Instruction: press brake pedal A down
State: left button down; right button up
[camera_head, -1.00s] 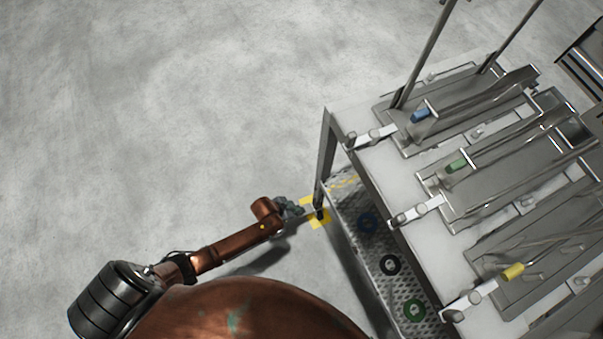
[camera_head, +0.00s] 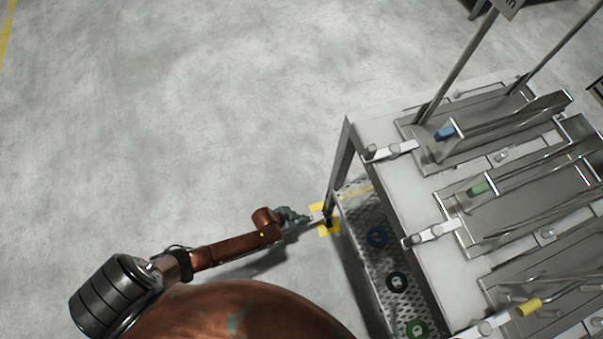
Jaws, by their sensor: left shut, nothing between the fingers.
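My left gripper (camera_head: 302,218) is shut and empty, low beside the near left leg (camera_head: 341,165) of a metal bench. Its fingertips are close to a yellow patch (camera_head: 322,232) at the foot of that leg, where a small dark part shows; I cannot tell whether they touch. No label for brake pedal A can be read, and I cannot tell which part is that pedal. My right gripper is not in view.
The bench's white top (camera_head: 393,125) carries metal fixtures with blue (camera_head: 444,133), green (camera_head: 479,188) and yellow (camera_head: 529,307) handles. A tread-plate shelf (camera_head: 360,204) below holds blue, black and green discs. Grey floor (camera_head: 180,110) is open to the left.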

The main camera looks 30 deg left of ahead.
pick_arm(q)
jog(key=shift+s+a+f, duration=0.1)
jog(key=shift+a+f, duration=0.05)
jog(key=shift+f, duration=0.3)
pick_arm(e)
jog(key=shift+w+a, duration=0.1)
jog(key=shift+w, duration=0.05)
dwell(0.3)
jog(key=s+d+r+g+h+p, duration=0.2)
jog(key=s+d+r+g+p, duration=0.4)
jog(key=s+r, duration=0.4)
pick_arm(q)
jog(key=s+a+f+p+v, duration=0.1)
jog(key=p+v, duration=0.1)
jog(key=v, duration=1.1)
jog(key=shift+s+f, duration=0.2)
jog(key=shift+s, duration=0.05)
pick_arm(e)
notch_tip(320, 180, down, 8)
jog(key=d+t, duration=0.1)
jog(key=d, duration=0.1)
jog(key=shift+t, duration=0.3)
pick_arm(q)
jog(key=shift+d, duration=0.1)
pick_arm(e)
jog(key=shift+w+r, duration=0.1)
